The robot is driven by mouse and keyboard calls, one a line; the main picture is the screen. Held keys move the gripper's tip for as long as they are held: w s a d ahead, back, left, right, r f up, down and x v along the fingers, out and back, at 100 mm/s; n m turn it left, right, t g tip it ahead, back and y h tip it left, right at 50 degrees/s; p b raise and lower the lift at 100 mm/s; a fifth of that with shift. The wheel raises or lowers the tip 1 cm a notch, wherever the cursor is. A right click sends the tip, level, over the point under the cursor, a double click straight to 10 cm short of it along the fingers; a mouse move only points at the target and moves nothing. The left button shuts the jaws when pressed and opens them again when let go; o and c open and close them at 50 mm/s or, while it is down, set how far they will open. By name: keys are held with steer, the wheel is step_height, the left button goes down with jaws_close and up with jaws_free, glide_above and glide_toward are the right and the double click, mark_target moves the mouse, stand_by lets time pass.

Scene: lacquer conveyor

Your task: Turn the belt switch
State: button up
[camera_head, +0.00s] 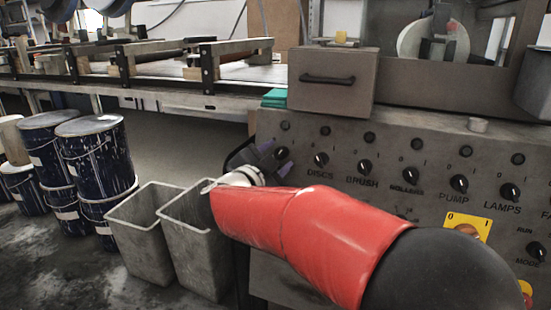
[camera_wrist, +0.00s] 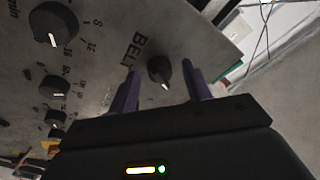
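The belt switch (camera_wrist: 160,72) is a black rotary knob with a pale pointer line on the grey panel, beside the printed word BELT in the wrist view. My gripper (camera_wrist: 162,86) is open, with one purple finger on each side of the knob and visible gaps between the fingers and the knob. I cannot tell how deep the fingertips reach.
The control panel (camera_head: 400,150) carries several other knobs, among them DISCS (camera_head: 321,159), BRUSH (camera_head: 365,166) and PUMP (camera_head: 460,183). A yellow plate with a switch (camera_head: 468,222) sits to the right. Grey bins (camera_head: 143,245) and dark drums (camera_head: 95,150) stand at left. A metal box (camera_head: 332,80) sits above the panel.

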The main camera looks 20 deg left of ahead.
steer(key=shift+s, duration=0.1)
steer(key=s+a, duration=0.1)
steer(key=s, duration=0.6)
steer(key=shift+s+a, duration=0.2)
steer(key=shift+s, duration=0.1)
steer(key=shift+w, duration=0.1)
steer(key=w+d+r+n+g+y+p, duration=0.1)
steer(key=w+d+r+n+y, duration=0.1)
steer(key=d+r+n+y, duration=0.6)
steer(key=s+d+f+n+g+h, duration=0.1)
steer(key=s+d+f+g, duration=0.2)
steer(key=s+d+f, duration=0.3)
steer(key=s+d+f+n+g+h+p, duration=0.1)
steer(key=s+d+f+g, duration=0.3)
steer(key=d, duration=0.8)
steer(key=s+d+f+g+h, duration=0.2)
steer(key=s+d+f+g, duration=0.2)
steer(key=s+d+f, duration=0.5)
steer(key=s+d, duration=0.1)
steer(key=s, duration=0.2)
steer(key=shift+n+h+p, duration=0.35)
steer(key=shift+n+h, duration=0.05)
